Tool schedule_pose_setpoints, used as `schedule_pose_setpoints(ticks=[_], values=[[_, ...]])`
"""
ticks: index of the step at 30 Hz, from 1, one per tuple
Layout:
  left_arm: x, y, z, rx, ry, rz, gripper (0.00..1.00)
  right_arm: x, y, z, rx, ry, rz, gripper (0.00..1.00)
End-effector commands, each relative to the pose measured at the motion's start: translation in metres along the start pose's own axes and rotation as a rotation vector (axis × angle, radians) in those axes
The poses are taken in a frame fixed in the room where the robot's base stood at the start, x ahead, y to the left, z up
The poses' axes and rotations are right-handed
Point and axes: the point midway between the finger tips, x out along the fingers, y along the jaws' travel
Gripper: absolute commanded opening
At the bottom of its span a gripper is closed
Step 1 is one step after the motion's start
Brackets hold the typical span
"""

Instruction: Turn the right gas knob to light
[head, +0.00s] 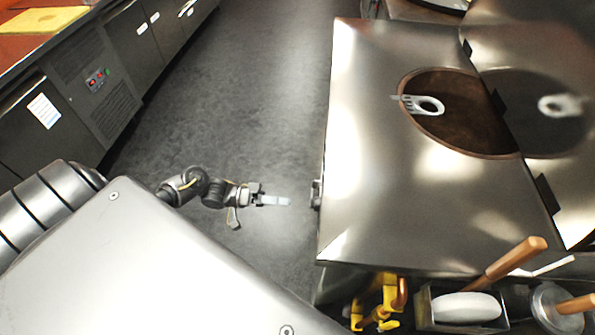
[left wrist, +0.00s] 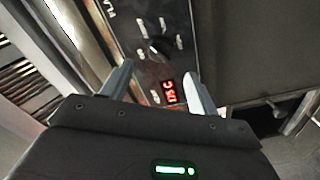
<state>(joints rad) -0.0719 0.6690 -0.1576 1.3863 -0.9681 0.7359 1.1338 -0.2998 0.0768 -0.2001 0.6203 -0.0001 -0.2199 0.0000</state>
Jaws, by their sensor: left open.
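In the left wrist view a dark round gas knob (left wrist: 158,48) sits on a black control panel (left wrist: 135,18) with white markings and a red lit display. My left gripper (left wrist: 158,78) is open, with one finger on each side of the display and the knob just beyond the fingertips. In the head view my left gripper (head: 280,201) is short of the front edge of the steel tandoor counter (head: 365,130). A small part of a knob (head: 316,194) sticks out from that front face; the rest of the panel is hidden. My right gripper is not in view.
The counter has a round tandoor opening (head: 460,115) with a metal tool across its rim. Yellow gas fittings (head: 378,305) and a bin with a wooden-handled tool stand at the near right. The dark floor (head: 240,90) is clear between counter and left cabinets.

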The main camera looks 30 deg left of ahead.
Motion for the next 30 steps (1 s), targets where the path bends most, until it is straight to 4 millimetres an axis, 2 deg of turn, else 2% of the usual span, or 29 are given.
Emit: schedule_pose_setpoints(ticks=[3, 7, 26, 29, 30], values=[[-0.015, -0.001, 0.001, 0.0, -0.001, -0.001, 0.6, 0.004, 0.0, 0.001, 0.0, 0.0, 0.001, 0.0], [-0.023, 0.0, 0.001, 0.0, 0.0, 0.0, 0.6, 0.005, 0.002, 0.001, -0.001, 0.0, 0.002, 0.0], [-0.024, 0.0, 0.0, 0.012, 0.0, 0.0, 0.6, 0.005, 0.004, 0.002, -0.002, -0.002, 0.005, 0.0], [-0.024, -0.007, 0.001, 0.098, -0.011, -0.036, 0.6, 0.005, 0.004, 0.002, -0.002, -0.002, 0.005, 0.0], [-0.026, -0.019, 0.0, 0.172, -0.015, -0.089, 0.6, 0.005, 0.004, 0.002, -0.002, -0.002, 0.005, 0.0]])
